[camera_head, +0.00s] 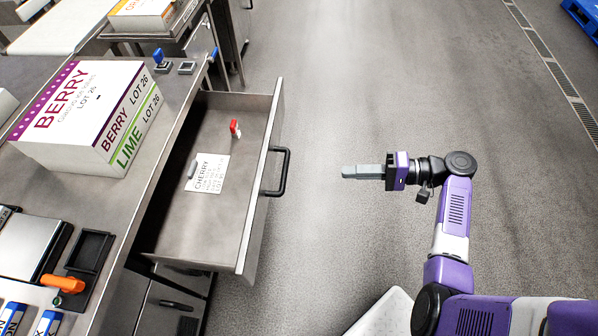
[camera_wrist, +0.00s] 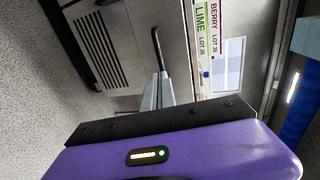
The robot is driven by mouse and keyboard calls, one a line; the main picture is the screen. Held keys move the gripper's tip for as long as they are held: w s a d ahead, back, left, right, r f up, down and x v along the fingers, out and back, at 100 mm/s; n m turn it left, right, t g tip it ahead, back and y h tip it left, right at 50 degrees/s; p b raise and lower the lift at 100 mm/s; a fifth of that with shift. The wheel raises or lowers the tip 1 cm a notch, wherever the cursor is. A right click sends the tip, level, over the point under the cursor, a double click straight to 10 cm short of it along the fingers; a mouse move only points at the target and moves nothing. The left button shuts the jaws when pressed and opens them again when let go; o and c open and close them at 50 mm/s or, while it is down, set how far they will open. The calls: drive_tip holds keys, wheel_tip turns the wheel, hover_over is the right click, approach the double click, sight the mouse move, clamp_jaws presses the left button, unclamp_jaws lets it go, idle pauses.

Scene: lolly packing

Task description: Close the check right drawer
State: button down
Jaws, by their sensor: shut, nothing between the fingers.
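The open metal drawer (camera_head: 262,185) sticks out to the right from under the worktop in the head view. Its black bar handle (camera_head: 284,172) is on the front panel. Inside lie a white card marked CHERRY (camera_head: 207,173) and a small red-and-white item (camera_head: 235,128). My gripper (camera_head: 345,172) is shut and empty, to the right of the handle and apart from it, fingers pointing at the drawer front. In the wrist view, the fingers (camera_wrist: 157,93) are together, and a dark handle (camera_wrist: 157,48) shows just beyond their tips.
An orange-handled item (camera_head: 62,283) lies on the worktop's near part. A white-edged object (camera_head: 385,315) is on the floor side below my arm. The floor (camera_head: 330,110) right of the drawer is clear.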

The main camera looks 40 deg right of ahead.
drive_tip(key=x, duration=1.4)
drive_tip(key=shift+s+a, duration=0.1)
drive_tip(key=shift+a, duration=0.05)
drive_tip(key=r+b+x, duration=0.1)
drive_tip(key=b+x, duration=0.1)
drive_tip(key=x, duration=0.6)
drive_tip(key=r+b+x, duration=0.2)
drive_tip(key=x, duration=0.6)
drive_tip(key=a+r+b+x, duration=0.1)
drive_tip(key=r+b+x, duration=0.1)
drive_tip(key=x, duration=0.6)
drive_tip(key=shift+w+a, duration=0.15)
drive_tip(key=shift+w, duration=0.25)
drive_tip(key=shift+w+a, duration=0.35)
drive_tip(key=shift+a, duration=0.05)
drive_tip(key=shift+w+a+r, duration=0.1)
drive_tip(key=shift+r, duration=0.05)
